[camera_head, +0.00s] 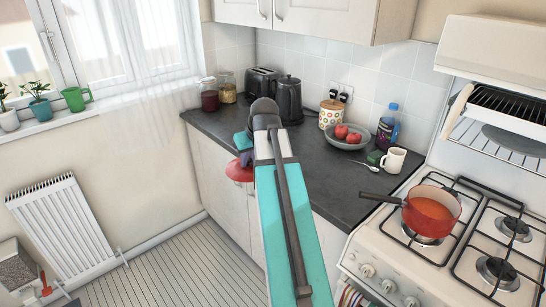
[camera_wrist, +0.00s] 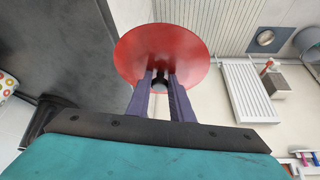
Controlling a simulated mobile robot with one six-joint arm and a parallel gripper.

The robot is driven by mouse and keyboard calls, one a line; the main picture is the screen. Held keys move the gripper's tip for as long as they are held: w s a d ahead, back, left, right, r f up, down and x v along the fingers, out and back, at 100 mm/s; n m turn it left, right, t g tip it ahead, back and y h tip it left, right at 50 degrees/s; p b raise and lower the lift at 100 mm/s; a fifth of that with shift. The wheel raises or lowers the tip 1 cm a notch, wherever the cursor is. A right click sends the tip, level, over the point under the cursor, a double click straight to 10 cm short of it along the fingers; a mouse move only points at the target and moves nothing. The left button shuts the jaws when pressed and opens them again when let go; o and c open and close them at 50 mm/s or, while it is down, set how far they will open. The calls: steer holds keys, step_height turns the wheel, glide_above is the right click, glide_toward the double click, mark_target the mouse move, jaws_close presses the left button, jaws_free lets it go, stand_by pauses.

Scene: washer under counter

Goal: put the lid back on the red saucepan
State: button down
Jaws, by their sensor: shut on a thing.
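The red saucepan (camera_head: 432,216) sits uncovered on the left burner of the white stove. Its dark handle points left over the counter's edge, and its inside looks orange. My gripper (camera_wrist: 160,78) is shut on the dark knob of the red lid (camera_wrist: 160,40) in the wrist view. In the head view the lid (camera_head: 239,173) shows left of my arm, in front of the counter cupboards and well to the left of the saucepan. My arm hides part of the lid and most of the gripper there.
On the dark counter (camera_head: 325,185) stand a kettle (camera_head: 288,98), a grey bowl of red fruit (camera_head: 347,137), a white mug (camera_head: 393,160) and a blue bottle (camera_head: 387,127). A spoon lies near the mug. A radiator (camera_head: 62,225) is on the left wall.

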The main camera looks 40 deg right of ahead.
steer(key=w+a+n, duration=0.1)
steer(key=w+a, duration=0.2)
steer(key=a, duration=1.4)
steer(key=w+a+n+y, duration=0.1)
steer(key=w+a, duration=0.3)
steer(key=a, duration=1.2)
steer(key=shift+w+a+f+t, duration=0.15)
steer(key=shift+w+a+t, duration=0.05)
steer(key=shift+a+t, duration=0.15)
steer(key=shift+s, duration=0.1)
